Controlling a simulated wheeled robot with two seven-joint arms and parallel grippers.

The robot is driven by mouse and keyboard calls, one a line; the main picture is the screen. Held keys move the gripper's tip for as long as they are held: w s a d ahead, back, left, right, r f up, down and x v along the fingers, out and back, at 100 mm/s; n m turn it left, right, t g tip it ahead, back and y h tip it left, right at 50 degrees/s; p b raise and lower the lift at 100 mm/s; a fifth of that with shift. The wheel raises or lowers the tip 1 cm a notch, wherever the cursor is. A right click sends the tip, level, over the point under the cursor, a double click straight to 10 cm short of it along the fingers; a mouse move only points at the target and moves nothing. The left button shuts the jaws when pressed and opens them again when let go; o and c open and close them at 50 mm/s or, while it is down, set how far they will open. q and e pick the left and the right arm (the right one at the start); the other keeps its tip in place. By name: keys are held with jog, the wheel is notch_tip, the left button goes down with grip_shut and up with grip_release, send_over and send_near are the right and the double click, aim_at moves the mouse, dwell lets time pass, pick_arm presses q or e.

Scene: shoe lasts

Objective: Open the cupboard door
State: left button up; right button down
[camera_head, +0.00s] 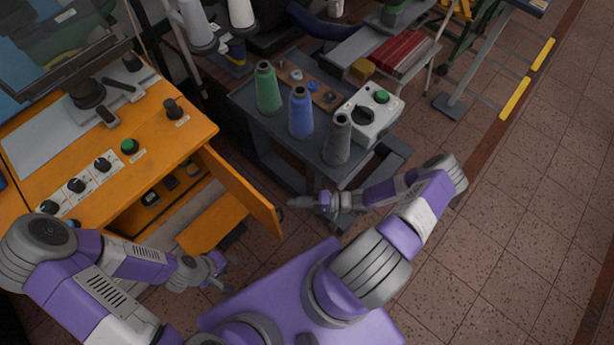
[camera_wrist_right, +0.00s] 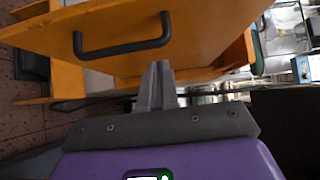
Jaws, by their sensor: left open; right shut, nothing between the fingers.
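The orange cupboard door (camera_head: 240,188) stands swung out from the orange cupboard (camera_head: 165,150), and part of the inside shows behind it. In the right wrist view the door (camera_wrist_right: 210,25) fills the upper part, with its dark bar handle (camera_wrist_right: 122,47). My right gripper (camera_head: 294,202) is on the outer side of the door, near its free end. Its fingers (camera_wrist_right: 158,68) are shut with nothing between them, below and right of the handle, not around it. Whether they touch the door I cannot tell. My left gripper (camera_head: 226,272) is open and empty, low in front of the cupboard.
A grey cart (camera_head: 260,112) right of the door carries green, blue and grey thread cones and a white box (camera_head: 368,115). Knobs and a green button (camera_head: 130,146) sit on the cupboard top. Tiled floor (camera_head: 500,200) at the right is clear.

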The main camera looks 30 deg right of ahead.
jog(key=v, duration=1.3)
jog(key=shift+d, duration=0.1)
